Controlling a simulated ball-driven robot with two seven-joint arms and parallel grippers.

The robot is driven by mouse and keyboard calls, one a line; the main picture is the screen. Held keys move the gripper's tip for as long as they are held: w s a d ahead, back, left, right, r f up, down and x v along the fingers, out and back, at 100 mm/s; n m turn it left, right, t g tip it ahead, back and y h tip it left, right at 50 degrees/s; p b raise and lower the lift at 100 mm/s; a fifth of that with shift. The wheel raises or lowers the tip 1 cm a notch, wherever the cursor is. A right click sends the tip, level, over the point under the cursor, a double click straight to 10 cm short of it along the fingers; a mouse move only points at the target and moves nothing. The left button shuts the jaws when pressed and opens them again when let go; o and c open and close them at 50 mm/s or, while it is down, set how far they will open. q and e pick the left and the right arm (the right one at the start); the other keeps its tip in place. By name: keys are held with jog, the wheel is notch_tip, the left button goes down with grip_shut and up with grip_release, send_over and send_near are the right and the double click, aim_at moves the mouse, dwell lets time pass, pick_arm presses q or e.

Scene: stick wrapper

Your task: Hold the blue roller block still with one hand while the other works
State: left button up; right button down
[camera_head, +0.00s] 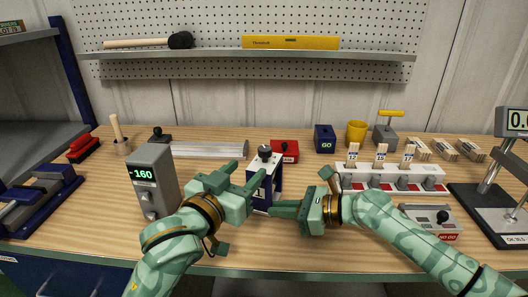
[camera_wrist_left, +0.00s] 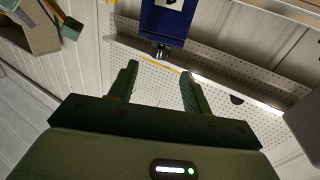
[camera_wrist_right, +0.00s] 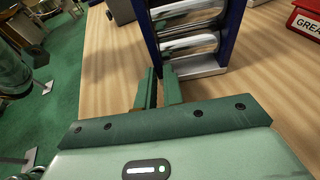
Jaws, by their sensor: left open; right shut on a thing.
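The blue roller block (camera_head: 276,181) stands upright on the bench, with a pale top and a black knob. The right wrist view shows its chrome rollers between blue side plates (camera_wrist_right: 233,30) above a pale base. My right gripper (camera_head: 275,208) is low at the block's near side, its fingers (camera_wrist_right: 160,72) shut on the lower edge of one side plate; the exact contact is partly hidden. My left gripper (camera_head: 246,172) is open and empty at the block's upper left. In the left wrist view the block (camera_wrist_left: 165,22) appears inverted, beyond the open fingertips (camera_wrist_left: 158,76).
A red box (camera_head: 285,150) and blue GO box (camera_head: 324,138) are behind. A tagged white rack (camera_head: 390,180) and a NO GO box (camera_head: 432,221) are right. Bare bench lies in front.

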aim_at(262, 155)
pick_arm(q)
jog(key=x, duration=0.9)
jog(key=shift+w+d, duration=0.1)
jog(key=shift+w, duration=0.25)
jog(key=c, duration=0.9)
jog(key=shift+c, duration=0.3)
